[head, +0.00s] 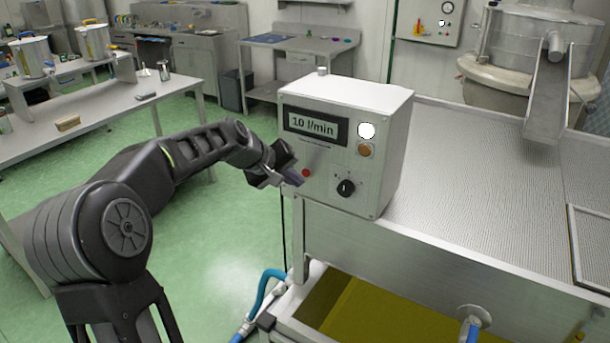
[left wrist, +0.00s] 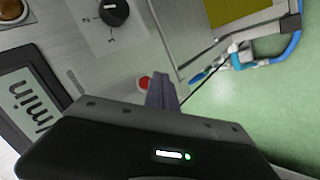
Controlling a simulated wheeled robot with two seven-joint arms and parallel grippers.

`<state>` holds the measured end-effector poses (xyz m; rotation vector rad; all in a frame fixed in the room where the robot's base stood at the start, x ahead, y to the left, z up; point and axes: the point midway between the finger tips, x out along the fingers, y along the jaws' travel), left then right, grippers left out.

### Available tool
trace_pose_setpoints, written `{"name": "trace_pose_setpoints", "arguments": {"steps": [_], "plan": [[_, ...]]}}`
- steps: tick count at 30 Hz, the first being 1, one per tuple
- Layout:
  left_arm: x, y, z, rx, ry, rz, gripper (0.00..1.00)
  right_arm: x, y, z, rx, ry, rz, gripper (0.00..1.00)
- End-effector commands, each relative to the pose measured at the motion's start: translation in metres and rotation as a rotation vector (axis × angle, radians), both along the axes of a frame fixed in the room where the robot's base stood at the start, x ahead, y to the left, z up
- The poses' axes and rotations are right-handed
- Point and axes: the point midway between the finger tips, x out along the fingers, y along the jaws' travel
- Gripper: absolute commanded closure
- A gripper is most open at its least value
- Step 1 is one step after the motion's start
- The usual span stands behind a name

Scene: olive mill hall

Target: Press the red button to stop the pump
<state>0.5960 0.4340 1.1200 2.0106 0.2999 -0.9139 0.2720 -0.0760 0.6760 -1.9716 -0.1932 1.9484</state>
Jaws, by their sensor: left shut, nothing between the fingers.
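The pump control box (head: 325,165) is a pale metal box at the corner of the steel tank. Its display (head: 315,126) reads 10 l/min. The red button (head: 306,173) is low on the box's front, left of the black knob (head: 346,188). My left gripper (head: 298,180) is shut and empty, with its fingertips just beside the red button. In the left wrist view the red button (left wrist: 144,82) shows just left of the shut fingers (left wrist: 162,90). I cannot tell whether the fingertips touch the panel. My right gripper is not in view.
The steel tank (head: 480,200) lies right of the box. A blue hose (head: 262,290) hangs below. A worktable (head: 100,115) stands at the left; green floor is clear between.

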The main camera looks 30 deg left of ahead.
Motion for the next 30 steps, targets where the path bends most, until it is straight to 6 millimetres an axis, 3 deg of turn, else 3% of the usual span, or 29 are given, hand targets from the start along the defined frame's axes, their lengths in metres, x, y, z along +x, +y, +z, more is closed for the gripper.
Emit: {"name": "trace_pose_setpoints", "arguments": {"steps": [5,18,30], "plan": [[-0.006,0.0,-0.002,0.0,0.001,0.0,1.0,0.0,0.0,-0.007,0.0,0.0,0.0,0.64],[-0.046,-0.001,-0.003,0.001,-0.001,0.001,1.0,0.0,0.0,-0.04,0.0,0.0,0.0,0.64],[-0.05,-0.001,0.0,-0.001,0.001,-0.001,1.0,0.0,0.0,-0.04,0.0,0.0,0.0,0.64]]}}
